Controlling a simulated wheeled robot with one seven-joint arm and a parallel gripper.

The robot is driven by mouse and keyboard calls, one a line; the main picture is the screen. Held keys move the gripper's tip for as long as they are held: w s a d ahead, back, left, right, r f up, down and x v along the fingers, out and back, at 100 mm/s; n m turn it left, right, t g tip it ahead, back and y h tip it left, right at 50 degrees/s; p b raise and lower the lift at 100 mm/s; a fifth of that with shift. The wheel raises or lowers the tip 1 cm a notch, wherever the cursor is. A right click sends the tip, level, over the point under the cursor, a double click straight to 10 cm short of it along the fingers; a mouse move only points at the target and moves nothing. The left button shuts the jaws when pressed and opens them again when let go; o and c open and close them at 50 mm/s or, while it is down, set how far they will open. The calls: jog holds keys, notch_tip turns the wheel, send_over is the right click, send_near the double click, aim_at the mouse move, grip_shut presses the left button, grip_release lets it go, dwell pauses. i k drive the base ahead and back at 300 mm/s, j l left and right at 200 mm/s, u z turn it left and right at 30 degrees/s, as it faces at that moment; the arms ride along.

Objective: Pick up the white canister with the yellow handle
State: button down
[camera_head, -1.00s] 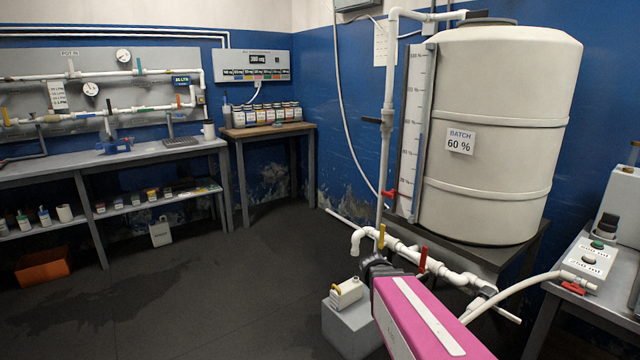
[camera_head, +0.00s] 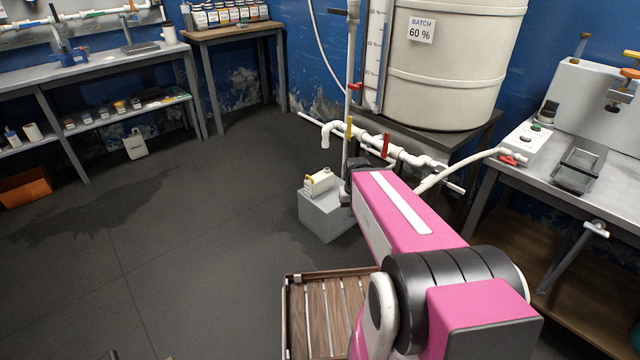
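A small white canister (camera_head: 320,183) with a yellow part at its left end stands on a grey block (camera_head: 329,212) on the floor, below the white pipe outlet. My pink arm reaches forward from the lower right. The dark far end of the arm, where my gripper (camera_head: 348,189) is, shows just right of the canister in the picture. The fingers are hidden or too small to make out, so I cannot tell whether they are open or touch the canister.
White pipes with a yellow and a red valve handle (camera_head: 386,145) run just above and behind the block. The large white tank (camera_head: 455,75) stands behind. A grey bench (camera_head: 565,180) is at the right. The floor left of the block is clear.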

aim_at(317, 184)
jog(key=i+l+u, duration=0.2)
jog(key=l+u, duration=0.2)
jog(key=i+l+u, duration=0.1)
jog(key=l+u, duration=0.7)
jog(key=l, duration=0.15)
